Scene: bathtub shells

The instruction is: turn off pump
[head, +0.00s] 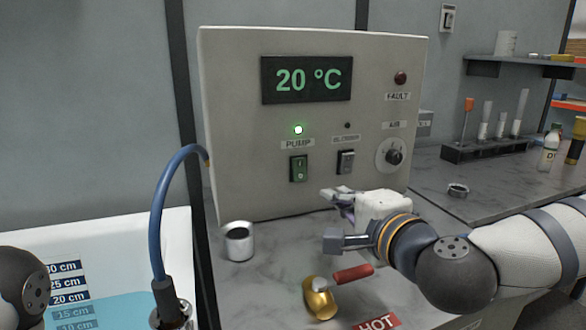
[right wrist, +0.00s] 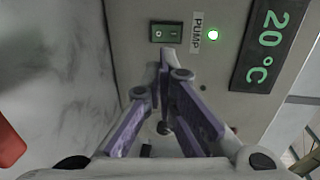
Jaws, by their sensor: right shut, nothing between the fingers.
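The control box (head: 235,120) stands on the counter with a display reading 20 °C. Its green pump switch (head: 299,168) sits under the PUMP label, below a lit green lamp (head: 298,130). My right gripper (head: 335,194) is shut and empty in front of the box, below and to the right of the pump switch. In the right wrist view the pump switch (right wrist: 166,32) lies just beyond the closed fingertips (right wrist: 165,60); I cannot tell whether they touch the box. At the left edge of the head view only a dark rounded arm part of mine shows; the left gripper's fingers do not.
A dark blower switch (head: 346,162) and an air knob (head: 394,157) are right of the pump switch. A metal cup (head: 239,241), a brass piece with a red handle (head: 320,298) and a blue hose (head: 160,215) are nearby. A test-tube rack (head: 480,148) stands at right.

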